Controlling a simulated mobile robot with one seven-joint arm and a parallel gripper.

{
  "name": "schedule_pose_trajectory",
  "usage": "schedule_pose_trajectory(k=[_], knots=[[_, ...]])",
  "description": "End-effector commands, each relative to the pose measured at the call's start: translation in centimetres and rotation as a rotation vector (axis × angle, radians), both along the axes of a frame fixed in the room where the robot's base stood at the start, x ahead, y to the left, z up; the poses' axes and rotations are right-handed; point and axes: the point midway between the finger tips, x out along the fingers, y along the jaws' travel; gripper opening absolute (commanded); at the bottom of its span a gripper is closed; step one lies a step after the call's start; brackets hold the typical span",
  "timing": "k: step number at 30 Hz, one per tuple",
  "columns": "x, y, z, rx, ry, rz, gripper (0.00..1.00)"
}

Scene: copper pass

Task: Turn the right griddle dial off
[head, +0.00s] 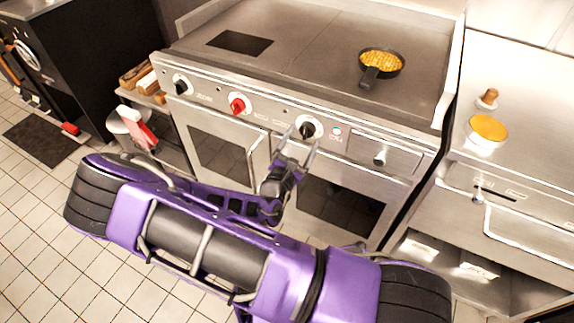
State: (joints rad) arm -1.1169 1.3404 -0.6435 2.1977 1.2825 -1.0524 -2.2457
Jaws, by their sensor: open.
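The griddle (318,47) is a steel range with a flat top and a sloped front panel. The right dial (309,128) is black on a pale round plate, on the front panel right of the middle. A red dial (237,104) sits in the middle and another black dial (180,86) at the left end. My gripper (299,148) is open, its two fingers pointing up toward the right dial from just below it in the picture. I cannot tell whether the fingers touch the dial. The dial's exact pointer angle is too small to read.
A small black pan (371,76) with yellow food sits on the griddle top. A drawer with a round knob (380,158) is right of the dial. Oven doors with a handle (255,160) lie below. A steel counter (530,110) stands at right.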

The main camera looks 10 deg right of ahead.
Motion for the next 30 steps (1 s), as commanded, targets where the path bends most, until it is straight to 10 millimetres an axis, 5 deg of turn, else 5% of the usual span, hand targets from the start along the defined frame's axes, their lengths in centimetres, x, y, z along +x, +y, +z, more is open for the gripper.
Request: schedule_pose_trajectory(k=[18,30], knots=[[-11.7,7.3,-0.6,0.000,0.002,0.004,0.85],[-13.4,8.3,-0.6,-0.001,0.000,0.001,0.85]])
